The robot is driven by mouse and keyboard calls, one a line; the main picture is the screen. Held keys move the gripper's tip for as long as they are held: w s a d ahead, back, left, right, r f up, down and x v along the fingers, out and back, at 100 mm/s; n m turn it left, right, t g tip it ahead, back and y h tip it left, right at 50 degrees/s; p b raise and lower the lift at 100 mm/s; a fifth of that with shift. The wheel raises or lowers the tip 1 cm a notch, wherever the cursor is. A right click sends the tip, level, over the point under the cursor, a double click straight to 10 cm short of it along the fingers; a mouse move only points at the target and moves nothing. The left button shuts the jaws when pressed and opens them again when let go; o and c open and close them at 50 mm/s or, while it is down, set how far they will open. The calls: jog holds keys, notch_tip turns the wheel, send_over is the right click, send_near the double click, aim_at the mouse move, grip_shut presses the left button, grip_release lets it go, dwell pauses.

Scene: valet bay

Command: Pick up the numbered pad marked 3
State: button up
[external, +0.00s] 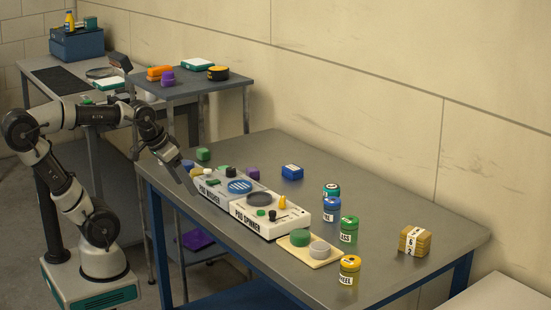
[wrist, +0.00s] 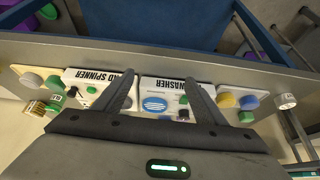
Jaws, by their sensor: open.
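I cannot make out a 3 on anything in view. A tan block (external: 415,241) with a white label carrying black digits, seemingly a 6 and a 2, lies at the right end of the workbench. A blue block (external: 292,171) with a white label sits near the bench's back; its mark is too small to read. My gripper (external: 192,186) is open and empty at the bench's left front edge, beside the pad washer (external: 209,196). In the wrist view my gripper (wrist: 160,82) has its fingers spread, with the washer's blue disc (wrist: 155,104) seen between them.
The pad spinner (external: 252,220) adjoins the washer. Labelled jars, including a green one (external: 349,230) and a yellow one (external: 349,269), stand towards the right. A cream board (external: 292,252) holds round pads. A higher side table (external: 185,87) stands behind.

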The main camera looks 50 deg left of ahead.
jog(key=w+d+r+m+p, duration=0.1)
jog(key=w+d+r+p, duration=0.2)
jog(key=w+r+p, duration=0.65)
jog(key=m+g+h+p, duration=0.1)
jog(key=p, duration=0.7)
send_over(330, 187)
jog(key=s, duration=0.3)
notch_tip(330, 187, down, 12)
jog(key=shift+w+a+x, duration=0.1)
jog(key=shift+a+x, duration=0.05)
jog(key=shift+x, duration=1.4)
jog(key=shift+w+a+x, duration=0.1)
jog(key=shift+w+x, duration=0.05)
jog(key=shift+x, duration=1.45)
jog(key=shift+s+r, duration=0.1)
jog(key=c, duration=1.1)
